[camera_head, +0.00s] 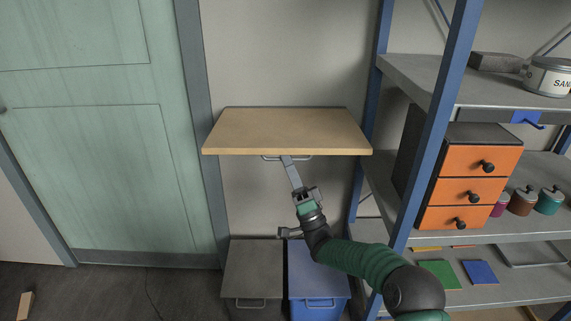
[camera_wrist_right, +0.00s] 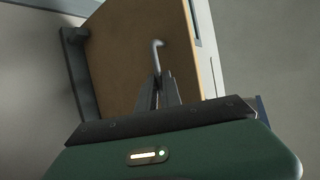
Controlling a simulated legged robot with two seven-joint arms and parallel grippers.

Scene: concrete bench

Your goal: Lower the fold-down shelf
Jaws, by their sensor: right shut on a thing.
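The fold-down shelf (camera_head: 287,130) is a light wooden board on the wall between the door and the blue rack. It stands out from the wall and looks about level, its exact tilt hard to tell. A thin metal handle (camera_head: 302,158) sits at its front edge. My right gripper (camera_head: 286,159) reaches up from below and is shut on this handle. In the right wrist view the shelf's underside (camera_wrist_right: 120,50) stands close ahead, and the gripper's fingers (camera_wrist_right: 157,85) close on the handle (camera_wrist_right: 157,50). My left gripper is not in view.
A grey bin (camera_head: 252,268) and a blue bin (camera_head: 315,273) stand below the shelf. A blue-framed rack (camera_head: 440,120) with an orange drawer unit (camera_head: 478,165) stands close on the right. A green door (camera_head: 95,130) is on the left. The shelf top is clear.

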